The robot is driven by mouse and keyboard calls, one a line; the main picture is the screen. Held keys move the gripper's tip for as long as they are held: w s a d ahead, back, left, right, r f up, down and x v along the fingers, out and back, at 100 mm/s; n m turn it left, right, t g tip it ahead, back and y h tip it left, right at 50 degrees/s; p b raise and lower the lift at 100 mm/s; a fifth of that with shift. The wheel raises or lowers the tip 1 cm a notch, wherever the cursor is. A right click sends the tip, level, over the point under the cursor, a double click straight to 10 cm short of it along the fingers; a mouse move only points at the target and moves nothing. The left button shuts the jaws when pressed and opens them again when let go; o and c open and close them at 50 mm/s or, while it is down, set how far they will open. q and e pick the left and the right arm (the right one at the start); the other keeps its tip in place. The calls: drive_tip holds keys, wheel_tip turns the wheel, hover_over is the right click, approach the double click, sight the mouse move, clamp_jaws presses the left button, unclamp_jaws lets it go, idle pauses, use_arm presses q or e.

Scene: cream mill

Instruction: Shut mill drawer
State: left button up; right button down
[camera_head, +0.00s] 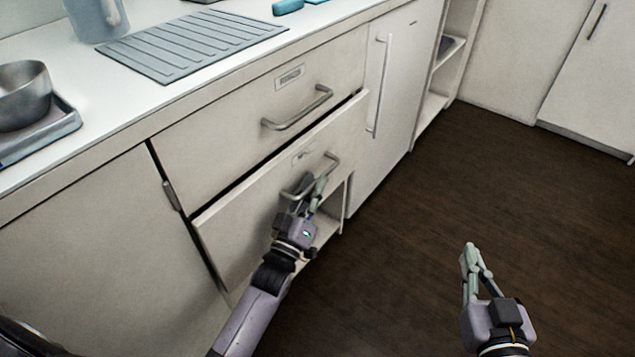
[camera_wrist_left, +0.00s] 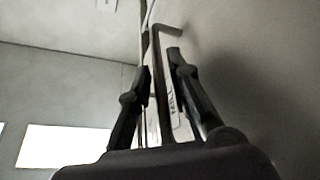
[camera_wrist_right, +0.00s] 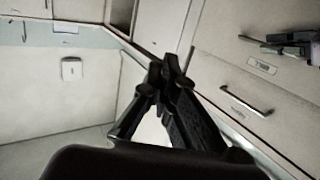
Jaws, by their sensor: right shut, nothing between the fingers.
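The lower mill drawer (camera_head: 238,232) has a plain off-white front with a curved metal handle (camera_head: 331,161). It stands out a little from the cabinet, with a dark gap along its top edge. My left gripper (camera_head: 312,183) is at this handle. In the left wrist view its two fingers (camera_wrist_left: 160,62) lie on either side of the handle bar (camera_wrist_left: 166,100); whether they press on it I cannot tell. My right gripper (camera_head: 472,246) is shut and empty, above the floor away from the drawers. Its closed fingertips show in the right wrist view (camera_wrist_right: 163,68).
The upper drawer (camera_head: 225,130) with its own handle (camera_head: 297,113) looks flush. On the counter are a ribbed grey mat (camera_head: 190,45), a metal bowl (camera_head: 22,95) and a jug (camera_head: 97,18). A tall-handled door (camera_head: 400,75) stands right of the drawers. The dark floor (camera_head: 450,180) is clear.

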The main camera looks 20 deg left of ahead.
use_arm(q)
drive_tip(key=shift+x, duration=0.85)
drive_tip(key=shift+c, duration=0.3)
clamp_jaws()
drive_tip(key=shift+a, duration=0.1)
